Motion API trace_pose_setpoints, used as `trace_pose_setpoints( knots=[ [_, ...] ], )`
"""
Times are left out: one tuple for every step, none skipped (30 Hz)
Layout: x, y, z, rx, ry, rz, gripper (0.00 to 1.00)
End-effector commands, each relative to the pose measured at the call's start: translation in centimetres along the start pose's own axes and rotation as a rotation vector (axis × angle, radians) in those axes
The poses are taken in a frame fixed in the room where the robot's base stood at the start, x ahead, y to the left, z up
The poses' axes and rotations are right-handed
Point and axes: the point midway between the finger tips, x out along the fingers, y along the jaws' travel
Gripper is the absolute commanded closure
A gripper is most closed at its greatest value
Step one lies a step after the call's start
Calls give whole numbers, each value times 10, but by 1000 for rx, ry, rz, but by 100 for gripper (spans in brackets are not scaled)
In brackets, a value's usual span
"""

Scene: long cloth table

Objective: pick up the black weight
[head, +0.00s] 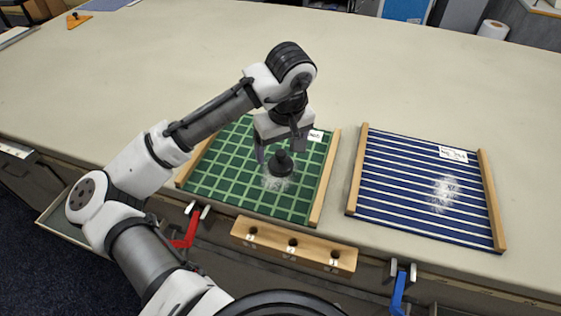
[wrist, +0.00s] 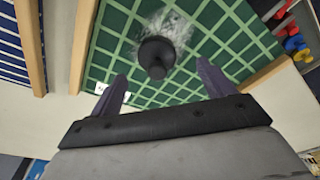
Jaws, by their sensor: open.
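The black weight (head: 282,164) stands upright on the green checked board (head: 221,165), over a whitish smudge. It has a round base and a narrower knob on top. In the wrist view the weight (wrist: 156,52) is at upper centre, ahead of my gripper and between the lines of its two fingers. My gripper (head: 280,146) is open and empty, pointing down just above and behind the weight in the head view. Its two fingers also show in the wrist view (wrist: 161,88), apart from the weight on either side. No contact is visible.
Wooden rails (head: 325,178) edge the green board. A blue striped board (head: 425,190) with rails lies to the right. A wooden block with holes (head: 293,246) sits at the front edge, near red (head: 187,230) and blue (head: 398,290) clamps.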

Motion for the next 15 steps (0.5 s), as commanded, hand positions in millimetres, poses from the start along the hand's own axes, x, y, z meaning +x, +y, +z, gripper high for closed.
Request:
trace_pose_setpoints(
  knots=[
    [3, 0, 0, 0, -1, 1, 19],
    [5, 0, 0, 0, 0, 1, 19],
    [6, 0, 0, 0, 0, 1, 19],
    [8, 0, 0, 0, 1, 0, 19],
    [10, 0, -1, -1, 0, 0, 19],
    [13, 1, -1, -1, -1, 0, 19],
    [17, 1, -2, -1, -1, 0, 19],
    [21, 2, -3, -1, -1, -1, 19],
    [26, 3, -4, -1, 0, -1, 19],
    [30, 4, -4, -1, -1, -1, 19],
    [34, 4, -4, 0, -1, -1, 19],
    [41, 4, -4, -1, 0, 0, 19],
    [45, 4, -4, 0, -1, 0, 19],
    [49, 4, -4, 0, -1, -1, 19],
    [52, 4, -4, 0, 0, 1, 19]
  ],
)
